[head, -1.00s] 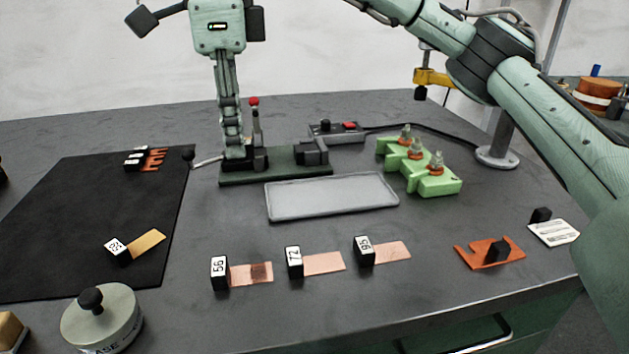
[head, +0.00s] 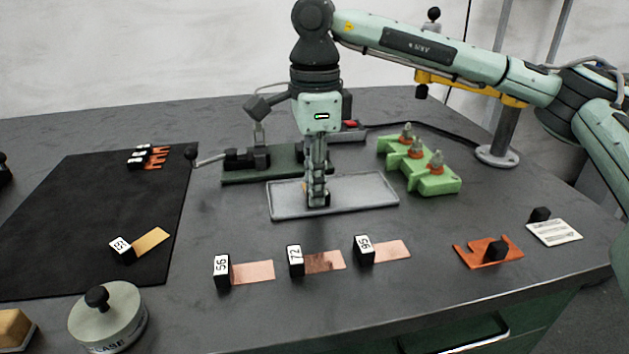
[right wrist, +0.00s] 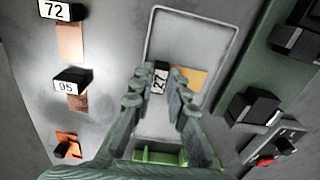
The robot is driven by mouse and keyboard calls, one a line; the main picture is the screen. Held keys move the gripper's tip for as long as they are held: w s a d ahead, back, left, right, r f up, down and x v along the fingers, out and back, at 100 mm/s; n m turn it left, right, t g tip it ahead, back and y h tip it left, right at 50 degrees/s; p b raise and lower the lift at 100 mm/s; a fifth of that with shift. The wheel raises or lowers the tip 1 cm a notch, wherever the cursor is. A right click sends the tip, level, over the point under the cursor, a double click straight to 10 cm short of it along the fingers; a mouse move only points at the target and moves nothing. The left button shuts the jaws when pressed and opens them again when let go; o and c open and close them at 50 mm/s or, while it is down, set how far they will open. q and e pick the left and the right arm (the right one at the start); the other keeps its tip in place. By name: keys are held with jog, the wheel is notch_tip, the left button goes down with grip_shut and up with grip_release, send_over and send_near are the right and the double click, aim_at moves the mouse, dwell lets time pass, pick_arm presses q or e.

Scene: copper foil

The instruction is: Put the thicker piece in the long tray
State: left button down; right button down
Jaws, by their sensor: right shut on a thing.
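My right gripper (head: 318,200) points down over the long grey tray (head: 372,192), left of its middle. In the right wrist view its fingers (right wrist: 160,92) are shut on a black block marked 27 (right wrist: 159,80) with a brass-coloured strip (right wrist: 191,78) attached. The piece is within the outline of the tray (right wrist: 150,40); I cannot tell whether it touches the floor of it. Another brass piece with a numbered block (head: 152,241) lies on the black mat (head: 60,220). My left gripper is not in view.
Copper strips with blocks 56 (head: 252,272), 72 (head: 324,262) and 95 (head: 391,251) lie in front of the tray. A dark green fixture (head: 240,175) stands behind it and a light green stand (head: 440,182) right of it. A round weight (head: 108,318) stands front left.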

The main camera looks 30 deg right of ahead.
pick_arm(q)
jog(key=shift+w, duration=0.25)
